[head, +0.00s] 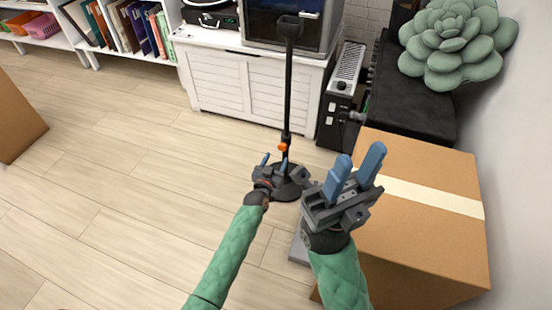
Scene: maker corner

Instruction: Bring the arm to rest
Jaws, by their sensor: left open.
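My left gripper (275,162) is low in the middle of the head view, its two blue fingers apart and nothing seen between them. It overlaps the black round base of a stand (288,85) in the picture; I cannot tell whether they touch. My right gripper (359,156) is to the right, nearer the camera, its two blue fingers pointing up and apart with nothing between them. It appears in front of the left edge of a cardboard box (425,235). Both forearms have green quilted sleeves.
The stand's pole has an orange knob (282,147). A bookshelf (95,55) is at back left.

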